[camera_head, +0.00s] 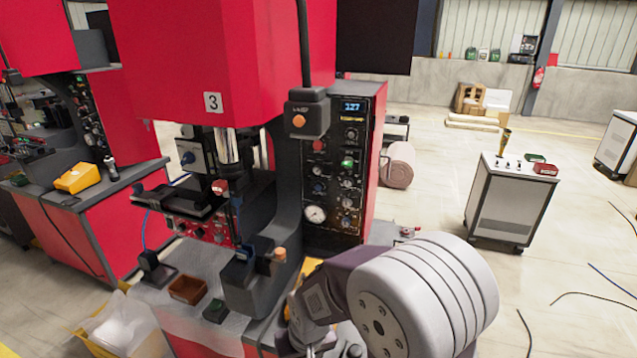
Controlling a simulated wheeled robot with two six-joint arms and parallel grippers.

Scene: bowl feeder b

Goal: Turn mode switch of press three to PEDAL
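Press three is the red machine (190,60) with a number 3 plate (213,102) on its front. Its dark control panel (333,238) is on the right side. The panel has a blue-lit display (352,106), a green button (348,162), a round gauge (315,214) and several knobs, one of them below the display (351,134). The labels are too small to read, so I cannot tell which knob is the mode switch or where it points. My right arm is in front at the bottom, below the panel; I cannot make out its gripper. My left gripper is not in view.
A black box with an orange button (307,113) hangs left of the panel's upper part. A brown bin (188,289) sits on the press table. Another red press with a yellow box (77,178) stands left. A white cabinet (508,198) stands right, with open floor around it.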

